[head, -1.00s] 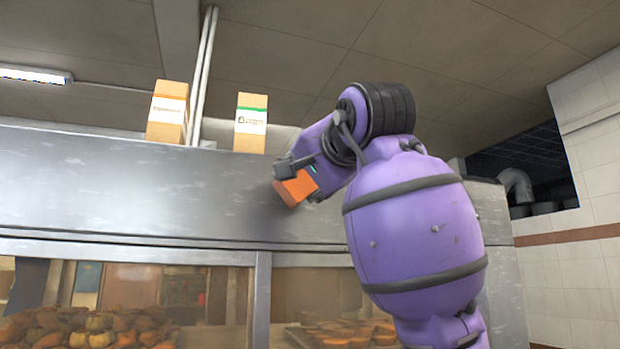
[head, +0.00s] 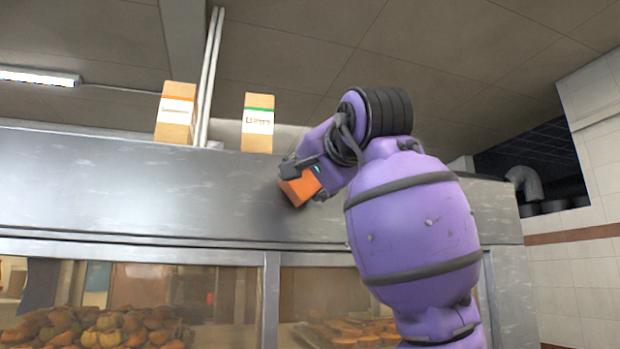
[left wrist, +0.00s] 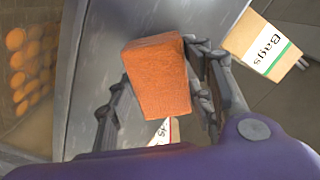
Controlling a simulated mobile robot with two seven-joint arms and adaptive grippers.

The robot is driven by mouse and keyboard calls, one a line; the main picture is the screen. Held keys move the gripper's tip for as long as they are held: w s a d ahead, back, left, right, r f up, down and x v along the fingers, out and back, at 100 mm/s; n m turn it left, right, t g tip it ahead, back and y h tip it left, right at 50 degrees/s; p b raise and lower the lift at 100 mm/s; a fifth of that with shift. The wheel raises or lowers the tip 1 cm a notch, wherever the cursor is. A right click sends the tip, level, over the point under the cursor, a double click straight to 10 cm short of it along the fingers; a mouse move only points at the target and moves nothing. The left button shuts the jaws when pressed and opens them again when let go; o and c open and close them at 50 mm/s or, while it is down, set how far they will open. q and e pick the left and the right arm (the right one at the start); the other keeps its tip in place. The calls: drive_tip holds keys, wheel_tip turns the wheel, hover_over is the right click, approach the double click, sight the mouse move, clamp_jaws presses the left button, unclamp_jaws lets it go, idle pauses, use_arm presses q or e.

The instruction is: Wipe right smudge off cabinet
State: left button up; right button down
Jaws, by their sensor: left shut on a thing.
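My left gripper (head: 303,178) is shut on an orange sponge (head: 300,188), held against or very close to the upper metal front of the cabinet (head: 110,190). Contact cannot be told for sure. In the left wrist view the sponge (left wrist: 158,75) sits between the dark fingers of my left gripper (left wrist: 160,85), with the grey cabinet panel (left wrist: 90,60) behind it. A faint dark patch shows on the panel beside the sponge; I cannot tell smudge from shadow. The panel behind the sponge and arm is hidden. My right gripper is not in view.
Two cartons, one orange-banded (head: 176,112) and one green-banded (head: 258,123), stand on the cabinet top. Glass panes below the panel show food inside (head: 95,327). A tiled wall (head: 570,285) is at the right. The panel left of the sponge is clear.

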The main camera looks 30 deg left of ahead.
use_arm(q)
drive_tip(key=shift+x, duration=1.05)
drive_tip(key=shift+w+d, duration=1.35)
drive_tip(key=shift+w, duration=0.1)
drive_tip(key=shift+s+a, duration=0.1)
drive_tip(key=shift+s+a, duration=1.3)
drive_tip(key=shift+s, duration=0.1)
drive_tip(key=shift+v, duration=2.85)
